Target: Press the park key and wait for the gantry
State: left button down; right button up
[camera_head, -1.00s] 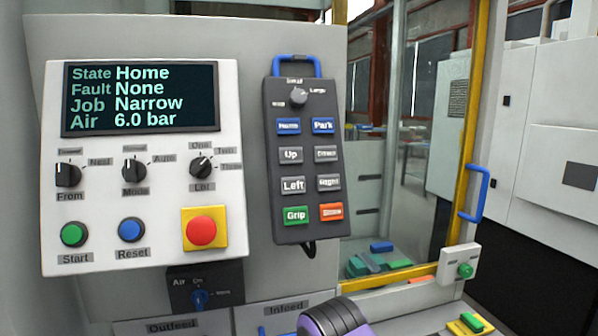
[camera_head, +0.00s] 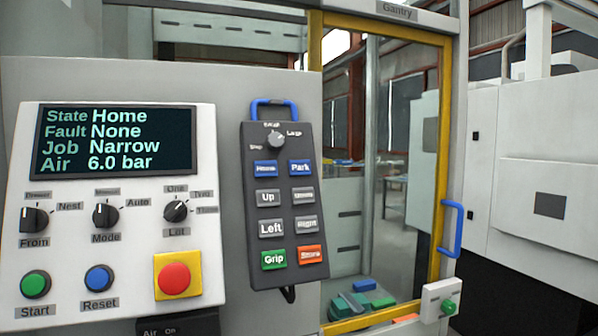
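The blue Park key (camera_head: 300,167) is at the upper right of the dark hand pendant (camera_head: 283,205), beside the blue Home key (camera_head: 265,168). The pendant hangs on the panel with its blue handle at the top and a rotary switch below that. The display (camera_head: 115,142) reads State Home, Fault None, Job Narrow, Air 6.0 bar. The gantry itself cannot be made out; a label reading Gantry (camera_head: 397,10) is on the frame above the yellow-edged window. Neither of my grippers is in view.
A red stop button (camera_head: 174,278) on a yellow plate, a green Start button (camera_head: 35,284) and a blue Reset button (camera_head: 100,278) are on the control panel. A blue door handle (camera_head: 452,228) sticks out right of the window. Free space lies before the pendant.

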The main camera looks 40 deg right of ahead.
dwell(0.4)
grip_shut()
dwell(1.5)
